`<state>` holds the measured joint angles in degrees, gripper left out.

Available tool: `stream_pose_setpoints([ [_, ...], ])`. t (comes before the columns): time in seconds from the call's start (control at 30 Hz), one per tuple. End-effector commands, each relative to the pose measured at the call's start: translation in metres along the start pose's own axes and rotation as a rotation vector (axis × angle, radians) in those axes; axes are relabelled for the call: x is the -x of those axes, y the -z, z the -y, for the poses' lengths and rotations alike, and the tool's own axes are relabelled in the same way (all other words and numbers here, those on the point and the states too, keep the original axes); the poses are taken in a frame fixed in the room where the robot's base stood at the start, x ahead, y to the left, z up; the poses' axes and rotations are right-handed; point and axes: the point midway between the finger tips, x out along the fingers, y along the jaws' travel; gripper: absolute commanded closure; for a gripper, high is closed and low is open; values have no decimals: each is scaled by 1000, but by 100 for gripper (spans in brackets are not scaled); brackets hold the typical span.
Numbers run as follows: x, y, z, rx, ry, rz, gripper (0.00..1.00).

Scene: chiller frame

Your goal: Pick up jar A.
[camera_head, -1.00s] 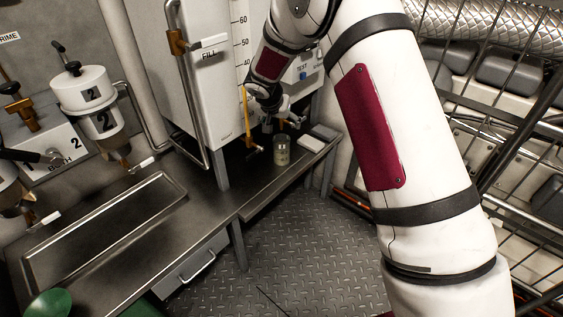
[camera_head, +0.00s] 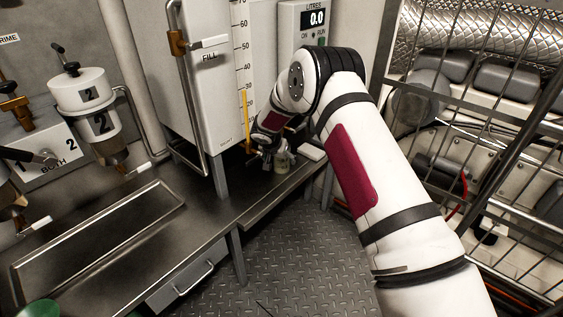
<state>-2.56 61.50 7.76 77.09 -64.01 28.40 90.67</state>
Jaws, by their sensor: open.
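The gripper is open. It hides part of the jar, and I cannot tell whether the fingers are around the jar or only beside it.
The white tank (camera_head: 205,85) with its scale and FILL handle rises close to the left of my gripper. The bench (camera_head: 215,215) is clear in front. A wire cage (camera_head: 480,120) stands at the right.

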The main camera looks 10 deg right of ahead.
Motion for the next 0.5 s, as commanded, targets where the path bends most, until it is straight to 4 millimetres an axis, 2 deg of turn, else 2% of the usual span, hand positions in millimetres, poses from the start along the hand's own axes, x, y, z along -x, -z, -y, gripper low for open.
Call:
stream_pose_setpoints([
  [0.2, -34, 4, 1, -3, -2, 3, 26],
  [0.33, -44, 5, 2, -1, -2, 1, 26],
  [0.5, -45, 6, 2, -1, -1, 0, 26],
])
